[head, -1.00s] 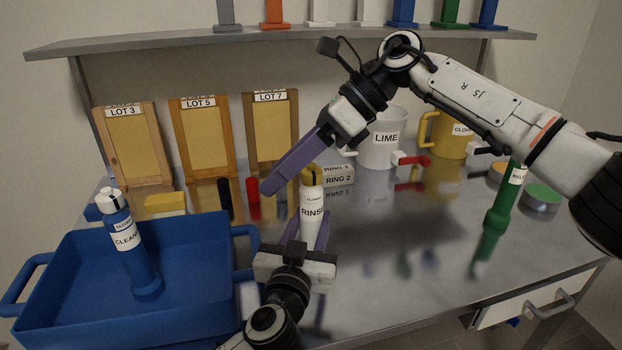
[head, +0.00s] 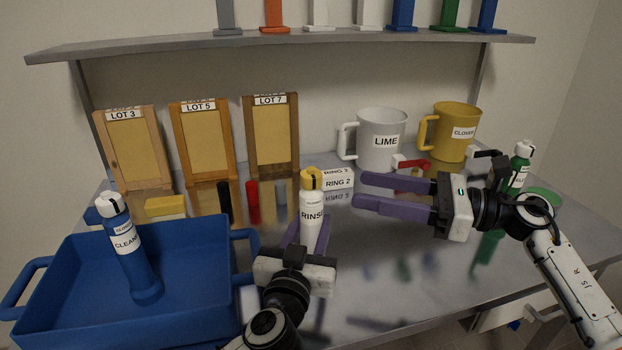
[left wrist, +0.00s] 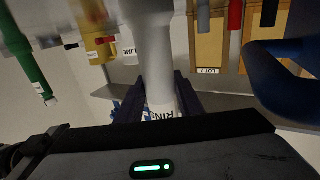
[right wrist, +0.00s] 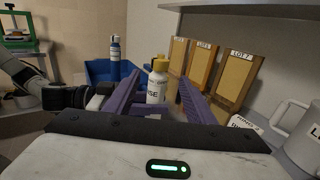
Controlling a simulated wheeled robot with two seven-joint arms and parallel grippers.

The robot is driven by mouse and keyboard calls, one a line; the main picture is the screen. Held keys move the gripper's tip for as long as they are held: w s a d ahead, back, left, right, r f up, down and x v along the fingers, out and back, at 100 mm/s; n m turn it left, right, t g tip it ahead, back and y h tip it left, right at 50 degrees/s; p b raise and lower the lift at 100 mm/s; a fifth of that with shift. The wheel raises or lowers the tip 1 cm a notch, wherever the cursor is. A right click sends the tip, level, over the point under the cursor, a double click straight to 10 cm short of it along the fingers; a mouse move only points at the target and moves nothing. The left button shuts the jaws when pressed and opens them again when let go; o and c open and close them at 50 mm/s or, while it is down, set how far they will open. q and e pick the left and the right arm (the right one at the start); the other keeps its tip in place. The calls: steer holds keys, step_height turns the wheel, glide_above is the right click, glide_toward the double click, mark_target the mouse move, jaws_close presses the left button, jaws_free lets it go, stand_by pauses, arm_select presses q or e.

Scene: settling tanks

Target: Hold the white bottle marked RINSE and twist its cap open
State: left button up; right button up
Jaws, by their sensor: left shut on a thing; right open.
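In the right wrist view the bottle (right wrist: 156,88) and cap (right wrist: 160,63) appear between and beyond the open fingers.
A blue tray (head: 203,300) with a blue CLEAN bottle (head: 128,250) stands at the left. A green bottle (head: 520,165) stands right, partly behind my right arm.

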mark_target(311, 180)
steer(key=x, duration=1.1)
steer(key=shift+w+a, duration=0.1)
steer(key=shift+a, duration=0.15)
steer(key=c, duration=1)
steer(key=shift+w+f+n+g+y, duration=0.1)
steer(key=shift+n+g+y, duration=0.1)
steer(key=shift+n+g, duration=0.9)
steer(key=shift+f+n+g+y, duration=0.15)
steer(key=shift+n+g, duration=0.45)
steer(key=shift+g, duration=0.9)
steer(key=shift+c, duration=0.4)
steer(key=shift+r+n+g, duration=0.1)
steer(key=shift+n+g, duration=0.2)
steer(key=shift+g, duration=0.5)
steer(key=o, duration=1.1)
steer(key=shift+r, duration=0.1)
